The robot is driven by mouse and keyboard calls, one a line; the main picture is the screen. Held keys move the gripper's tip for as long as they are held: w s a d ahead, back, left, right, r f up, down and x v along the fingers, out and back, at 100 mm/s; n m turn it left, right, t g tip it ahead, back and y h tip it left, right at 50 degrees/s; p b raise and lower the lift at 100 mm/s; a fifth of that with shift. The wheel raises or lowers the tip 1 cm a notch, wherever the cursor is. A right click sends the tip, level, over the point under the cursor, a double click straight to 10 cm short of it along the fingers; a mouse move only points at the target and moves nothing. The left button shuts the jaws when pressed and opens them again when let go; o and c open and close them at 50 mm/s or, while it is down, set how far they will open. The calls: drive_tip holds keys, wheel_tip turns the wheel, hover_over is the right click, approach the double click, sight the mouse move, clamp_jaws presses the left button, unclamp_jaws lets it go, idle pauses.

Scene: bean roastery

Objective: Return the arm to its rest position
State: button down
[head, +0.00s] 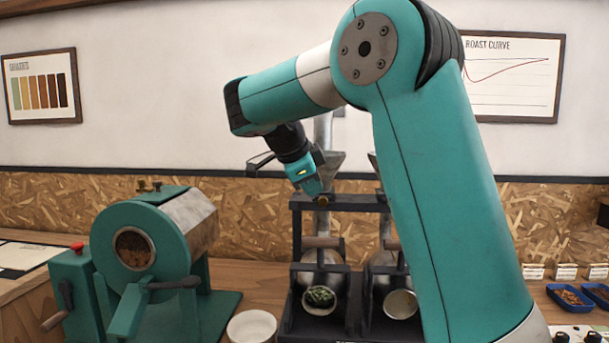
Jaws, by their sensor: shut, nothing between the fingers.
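My teal arm rises from the lower right of the head view, bends at a high elbow and reaches left. My gripper (318,192) hangs from the dark wrist, pointing down. It is shut and empty. In the picture it lies in front of the top bar of the dark stand (352,202); I cannot tell the exact gap between them. My forearm hides part of the wall, and my upper arm hides the right part of the stand.
A teal drum roaster (200,225) with a crank stands at the left. A white bowl (252,327) sits beside it. A cup of green beans (320,300) and an empty-looking cup (400,304) are in the stand. Blue trays (570,297) lie at the right.

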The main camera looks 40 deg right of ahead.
drive_tip(key=v, duration=0.4)
drive_tip(key=shift+a+r+p, duration=0.15)
drive_tip(key=shift+p, duration=0.15)
drive_tip(key=s+a+f+n+t+y, duration=0.1)
drive_tip(key=s+a+f+n+y, duration=0.3)
drive_tip(key=a+n, duration=0.5)
drive_tip(key=s+a+f+n+t+y, duration=0.1)
drive_tip(key=s+a+f+n+y, duration=0.1)
drive_tip(key=a+f+n, duration=0.75)
drive_tip(key=s+a+n+g+y, duration=0.1)
drive_tip(key=s+a+n+y, duration=0.1)
drive_tip(key=s+a+n, duration=0.3)
drive_tip(key=s+a+f+n+g+y, duration=0.1)
drive_tip(key=s+a+n+y, duration=0.2)
drive_tip(key=s+a+n, duration=0.3)
drive_tip(key=s+n, duration=0.3)
drive_tip(key=s, duration=0.2)
drive_tip(key=shift+s+f+g, duration=0.2)
drive_tip(key=shift+f+g, duration=0.1)
drive_tip(key=shift+g, duration=0.1)
